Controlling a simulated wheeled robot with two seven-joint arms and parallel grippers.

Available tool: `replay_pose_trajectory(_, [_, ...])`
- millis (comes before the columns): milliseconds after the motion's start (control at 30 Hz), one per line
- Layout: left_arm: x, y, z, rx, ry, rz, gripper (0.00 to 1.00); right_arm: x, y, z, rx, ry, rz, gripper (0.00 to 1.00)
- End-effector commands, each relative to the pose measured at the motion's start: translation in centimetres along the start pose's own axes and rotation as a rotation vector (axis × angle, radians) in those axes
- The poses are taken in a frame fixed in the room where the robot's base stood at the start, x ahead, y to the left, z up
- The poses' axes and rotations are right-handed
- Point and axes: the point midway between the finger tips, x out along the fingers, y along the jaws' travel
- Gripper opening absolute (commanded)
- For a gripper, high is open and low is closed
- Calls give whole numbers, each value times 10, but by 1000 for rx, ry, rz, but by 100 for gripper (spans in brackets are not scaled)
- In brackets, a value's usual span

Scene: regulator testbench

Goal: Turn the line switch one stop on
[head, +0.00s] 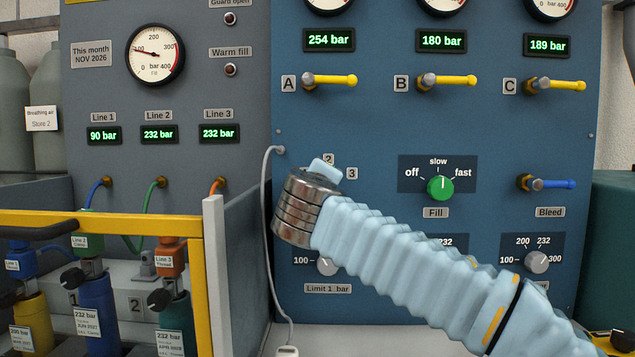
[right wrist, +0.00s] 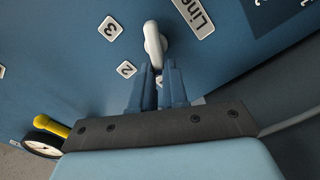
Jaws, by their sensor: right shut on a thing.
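The line switch is a pale grey-white lever knob (right wrist: 153,40) on the blue panel in the right wrist view. Its upper end points up in that picture, between the "3" plate and the "Line" plate. My right gripper (right wrist: 158,68) is shut on the knob's lower end, its two blue fingers close together. The "2" plate (right wrist: 126,69) is left of the fingers; another plate is mostly hidden behind them. In the head view my right arm's wrist covers the switch; only the "2" and "3" plates (head: 352,173) show beside it. My left gripper is not in view.
Yellow levers A (head: 330,80), B and C sit above, and a blue Bleed lever (head: 547,184) sits right. A grey cable (head: 265,220) hangs left of my wrist. A yellow rail (head: 110,222) stands lower left.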

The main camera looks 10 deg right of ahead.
Motion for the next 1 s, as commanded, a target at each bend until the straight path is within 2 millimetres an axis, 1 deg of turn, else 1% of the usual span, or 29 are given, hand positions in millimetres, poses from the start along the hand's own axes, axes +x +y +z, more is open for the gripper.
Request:
replay_pose_trajectory(533, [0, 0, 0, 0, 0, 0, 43, 0, -2, 0, -27, 2, -1, 0])
replay_pose_trajectory(567, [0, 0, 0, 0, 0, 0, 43, 0, -2, 0, -27, 2, -1, 17])
replay_pose_trajectory(700, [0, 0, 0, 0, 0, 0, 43, 0, -1, 0, -26, 1, -1, 38])
replay_pose_trajectory(1000, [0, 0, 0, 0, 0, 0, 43, -1, -1, 0, -25, 1, 0, 39])
